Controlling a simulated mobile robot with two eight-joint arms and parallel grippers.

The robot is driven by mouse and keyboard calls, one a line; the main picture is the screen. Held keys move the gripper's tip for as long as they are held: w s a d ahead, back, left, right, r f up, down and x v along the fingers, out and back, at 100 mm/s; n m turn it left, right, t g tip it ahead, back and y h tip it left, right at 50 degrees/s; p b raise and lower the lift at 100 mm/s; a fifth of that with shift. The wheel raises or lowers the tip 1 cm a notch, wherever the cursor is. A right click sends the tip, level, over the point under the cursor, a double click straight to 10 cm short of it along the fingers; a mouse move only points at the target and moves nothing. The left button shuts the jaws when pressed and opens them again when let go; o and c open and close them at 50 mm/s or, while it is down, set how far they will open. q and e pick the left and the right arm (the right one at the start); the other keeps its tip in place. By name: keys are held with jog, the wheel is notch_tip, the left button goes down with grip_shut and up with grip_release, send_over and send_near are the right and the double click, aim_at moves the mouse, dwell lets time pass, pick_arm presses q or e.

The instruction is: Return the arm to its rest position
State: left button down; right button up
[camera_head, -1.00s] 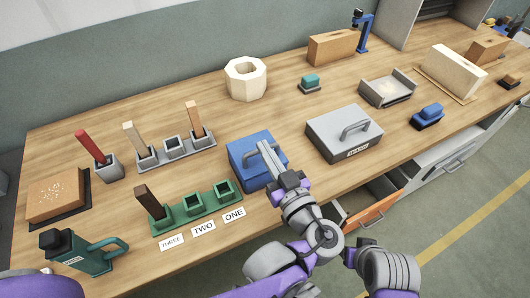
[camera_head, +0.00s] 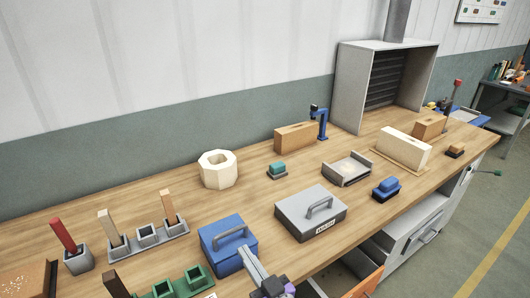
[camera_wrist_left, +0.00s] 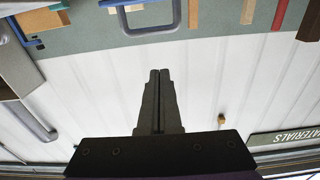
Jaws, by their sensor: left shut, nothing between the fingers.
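My left gripper (camera_head: 250,258) shows at the bottom of the head view. Its narrow grey fingers are shut and empty, and in the picture they overlap the near edge of the blue lidded box (camera_head: 228,252). Whether they touch the box cannot be told. In the left wrist view the dark fingers (camera_wrist_left: 158,78) lie together with nothing between them, against a white panelled wall. Most of my left arm is below the head view. My right gripper is not in view.
The wooden bench (camera_head: 150,198) carries a grey lidded box (camera_head: 290,222), a green socket block (camera_head: 195,278), a grey socket rack (camera_head: 165,245), a white octagonal ring (camera_head: 215,180) and a blue block (camera_head: 386,187). An orange drawer (camera_head: 365,285) stands open below the front edge.

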pick_arm(q)
jog(key=s+a+f+m+g+h+p, duration=0.1)
jog(key=s+a+f+g, duration=0.1)
jog(key=a, duration=0.3)
jog(key=s+a+f+m+g+h+p, duration=0.1)
jog(key=s+a+f+m+g+h, duration=0.1)
jog(key=s+a+f+g, duration=0.1)
jog(key=s+a+f+m+g+h+p, duration=0.1)
jog(key=s+a+f+g, duration=0.2)
jog(key=a, duration=0.3)
jog(key=shift+s+a+f+g+h+p, duration=0.1)
jog(key=shift+a+f+g+h+p, duration=0.1)
jog(key=shift+f+g, duration=0.2)
jog(key=shift+s+a+f+g+h+p, duration=0.1)
jog(key=shift+a+f+g+p, duration=0.15)
jog(key=shift+f, duration=0.25)
jog(key=s+d+m+h+p, duration=0.2)
jog(key=s+h, duration=0.3)
jog(key=shift+s+d+f+m+h, duration=0.15)
jog(key=shift+s+d+m+h, duration=0.05)
jog(key=shift+d+m+h, duration=0.15)
jog(key=shift+g, duration=0.25)
